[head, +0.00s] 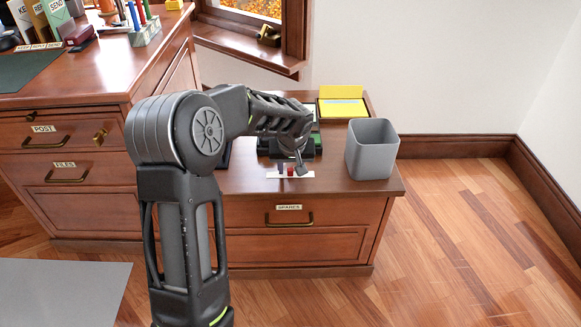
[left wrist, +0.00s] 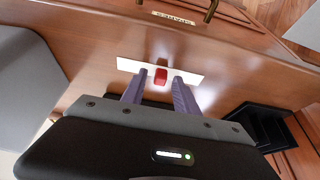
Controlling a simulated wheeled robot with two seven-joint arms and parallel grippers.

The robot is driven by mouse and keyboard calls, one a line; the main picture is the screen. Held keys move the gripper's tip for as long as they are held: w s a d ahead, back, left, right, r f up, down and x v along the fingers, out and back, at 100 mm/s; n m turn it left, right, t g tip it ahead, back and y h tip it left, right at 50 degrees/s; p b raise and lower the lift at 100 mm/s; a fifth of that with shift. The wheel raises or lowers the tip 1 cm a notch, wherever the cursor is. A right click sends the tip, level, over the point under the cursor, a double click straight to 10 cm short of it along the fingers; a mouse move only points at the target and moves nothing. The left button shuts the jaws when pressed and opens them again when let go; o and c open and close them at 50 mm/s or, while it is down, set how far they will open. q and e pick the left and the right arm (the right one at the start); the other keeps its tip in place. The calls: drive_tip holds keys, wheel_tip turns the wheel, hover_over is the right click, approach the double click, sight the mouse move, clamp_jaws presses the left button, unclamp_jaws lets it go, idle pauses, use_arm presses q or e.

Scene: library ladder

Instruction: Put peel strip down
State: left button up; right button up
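A white strip (head: 306,175) lies on the top of the low wooden cabinet, near its front edge; it also shows in the left wrist view (left wrist: 190,77). A small red piece (head: 291,171) sits on or against the strip; in the left wrist view the red piece (left wrist: 160,76) shows between the fingertips, with gaps on both sides. My left gripper (left wrist: 161,80) points down at the strip with its two fingers apart. Whether the fingertips touch the strip I cannot tell. My right gripper is in neither view. I cannot tell which piece is the peel strip.
A grey bin (head: 371,150) stands on the cabinet (head: 350,190) to the right. A yellow box (head: 342,103) and a dark green-sided device (head: 318,145) stand behind. A black tray (left wrist: 265,125) shows in the left wrist view. The desk (head: 85,90) is at left.

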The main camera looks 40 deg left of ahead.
use_arm(q)
drive_tip(key=shift+r, duration=0.3)
drive_tip(key=p+v, duration=0.3)
drive_tip(key=v, duration=0.8)
drive_tip(key=shift+r, duration=0.35)
drive_tip(key=shift+d, duration=0.1)
